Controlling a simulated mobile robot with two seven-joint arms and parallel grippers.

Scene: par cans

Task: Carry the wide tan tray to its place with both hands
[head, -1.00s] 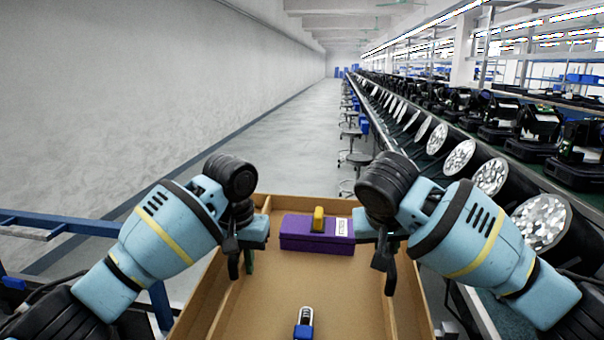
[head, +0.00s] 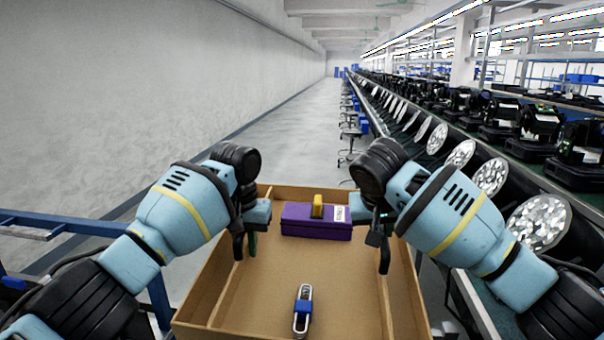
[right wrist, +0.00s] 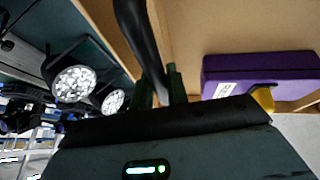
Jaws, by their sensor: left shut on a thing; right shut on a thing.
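The wide tan tray (head: 262,285) lies in front of me in the head view, with a raised strip along each side. Its near edge is partly cut off by the frame.
A long bench (head: 455,185) with several black lamps runs along the right, close to my right arm. A blue metal frame (head: 75,226) stands at the left. Several stools (head: 349,140) line the bench. The grey floor (head: 270,150) ahead is open beside the wall.

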